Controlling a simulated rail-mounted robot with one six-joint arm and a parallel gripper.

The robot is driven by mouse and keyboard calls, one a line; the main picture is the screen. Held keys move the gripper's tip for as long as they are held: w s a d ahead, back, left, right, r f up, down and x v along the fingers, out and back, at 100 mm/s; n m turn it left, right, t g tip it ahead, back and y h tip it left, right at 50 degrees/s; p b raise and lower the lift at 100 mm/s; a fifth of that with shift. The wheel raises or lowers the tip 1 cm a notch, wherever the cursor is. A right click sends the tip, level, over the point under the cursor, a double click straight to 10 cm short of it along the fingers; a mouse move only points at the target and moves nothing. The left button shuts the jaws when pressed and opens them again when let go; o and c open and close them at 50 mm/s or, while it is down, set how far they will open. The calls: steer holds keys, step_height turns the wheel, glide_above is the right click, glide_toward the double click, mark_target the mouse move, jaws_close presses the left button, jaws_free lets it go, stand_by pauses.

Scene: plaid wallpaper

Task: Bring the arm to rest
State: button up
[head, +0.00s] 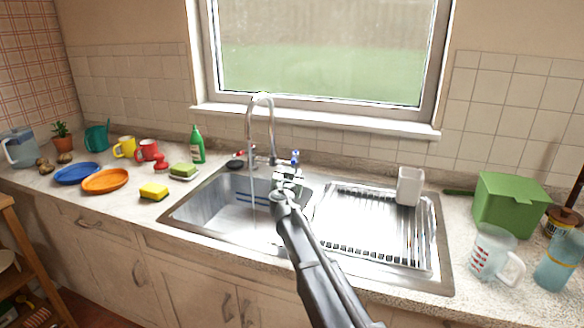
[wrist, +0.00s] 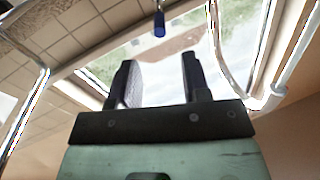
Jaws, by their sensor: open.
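My gripper (head: 287,178) is raised over the right part of the sink basin in the head view, at the end of my dark arm. In the wrist view, my gripper (wrist: 160,82) has its two black fingers apart, with nothing between them. The wrist view looks up past the fingers toward the window and tiled wall. The fingertips are small and partly hidden by the wrist in the head view.
The faucet (head: 262,120) stands just behind my gripper, with water running into the sink (head: 215,215). The drainboard (head: 375,230) holds a white cup (head: 410,186). A green box (head: 510,205) and measuring jug (head: 495,255) stand right. A yellow sponge (head: 154,192) lies left.

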steer(key=shift+s, duration=0.6)
steer(key=s+d+r+g+h+p, duration=0.1)
steer(key=s+d+p, duration=0.1)
steer(key=d, duration=0.1)
steer(key=s+d+r+m+g+h+p, duration=0.1)
steer(key=s+d+p, duration=0.1)
steer(key=s+d+r+g+h+p, duration=0.1)
steer(key=s+d+r+p, duration=0.1)
steer(key=d+p, duration=0.1)
steer(key=shift+d+r+m+h, duration=0.1)
steer(key=shift+d+m+h, duration=0.2)
steer(key=shift+m, duration=0.1)
steer(key=s+d+r+g+p, duration=0.1)
steer(key=s+d+g+p, duration=0.35)
steer(key=s, duration=0.25)
steer(key=s+d+r+g+p, duration=0.1)
steer(key=s+d+g+p, duration=0.2)
steer(key=s+d+p, duration=0.3)
steer(key=s+a+r+n+g+y+p, duration=0.1)
steer(key=s+n+g+y+p, duration=0.2)
steer(key=s, duration=0.8)
steer(key=s+a+r+n+g+y+p, duration=0.1)
steer(key=s+a+n+g+y+p, duration=0.1)
steer(key=s, duration=0.8)
steer(key=g+y+p, duration=0.1)
steer(key=g+p, duration=0.1)
steer(key=p, duration=0.1)
steer(key=shift+s+a+r+n, duration=0.15)
steer(key=shift+s+a+n, duration=0.1)
steer(key=shift+s+n, duration=0.15)
